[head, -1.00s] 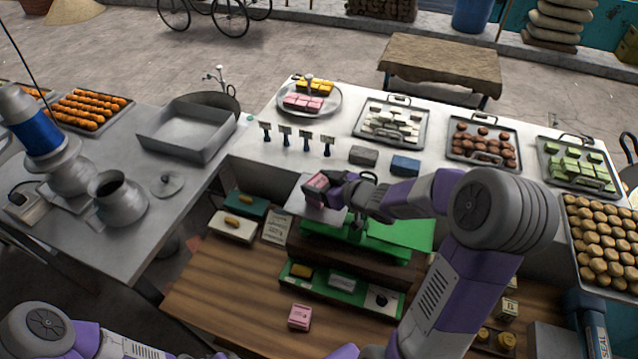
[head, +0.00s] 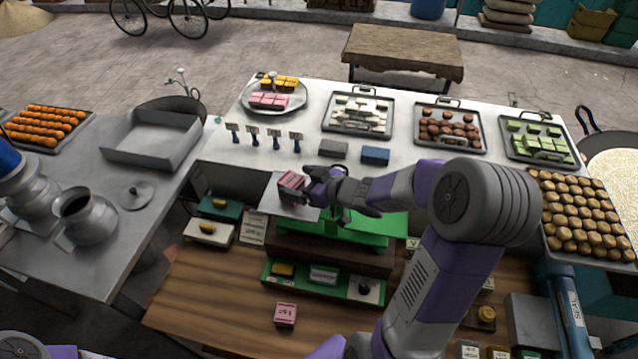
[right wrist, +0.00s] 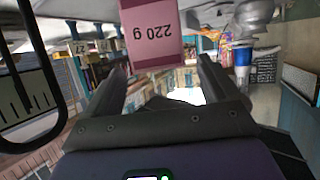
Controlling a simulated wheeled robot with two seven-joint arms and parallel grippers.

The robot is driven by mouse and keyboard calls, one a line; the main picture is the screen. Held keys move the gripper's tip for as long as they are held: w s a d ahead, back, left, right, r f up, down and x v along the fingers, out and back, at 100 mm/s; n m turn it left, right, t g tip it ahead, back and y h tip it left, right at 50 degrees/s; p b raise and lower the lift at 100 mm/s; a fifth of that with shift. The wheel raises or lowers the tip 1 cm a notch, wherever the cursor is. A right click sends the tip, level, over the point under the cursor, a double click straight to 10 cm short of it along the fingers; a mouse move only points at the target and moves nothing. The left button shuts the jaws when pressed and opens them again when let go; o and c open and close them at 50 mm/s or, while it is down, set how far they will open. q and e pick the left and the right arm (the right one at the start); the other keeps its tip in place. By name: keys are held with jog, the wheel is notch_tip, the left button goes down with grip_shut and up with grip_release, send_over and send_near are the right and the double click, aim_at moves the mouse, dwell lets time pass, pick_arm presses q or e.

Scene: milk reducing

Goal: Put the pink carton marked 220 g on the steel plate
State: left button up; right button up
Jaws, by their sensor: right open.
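The pink carton (head: 291,181) sits on the steel plate (head: 269,200) of the green scale in the head view. In the right wrist view the pink carton (right wrist: 152,30) shows its "220 g" label upside down, just beyond my fingertips. My right gripper (right wrist: 160,66) is open, its fingers spread on either side and not closed on the carton. In the head view my right gripper (head: 309,188) is right beside the carton, partly covering it and the plate. My left gripper is out of view.
The green scale (head: 345,224) stands on a wooden counter. A second pink carton (head: 285,315) lies in front of it. A green tray (head: 322,283) holds small blocks. Sign holders (head: 254,138) and a grey block (head: 333,149) stand behind the scale. Wood at front left is clear.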

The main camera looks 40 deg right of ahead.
jog(key=p+v, duration=0.1)
jog(key=v, duration=0.7)
jog(key=shift+s+r, duration=0.15)
jog(key=shift+s, duration=0.15)
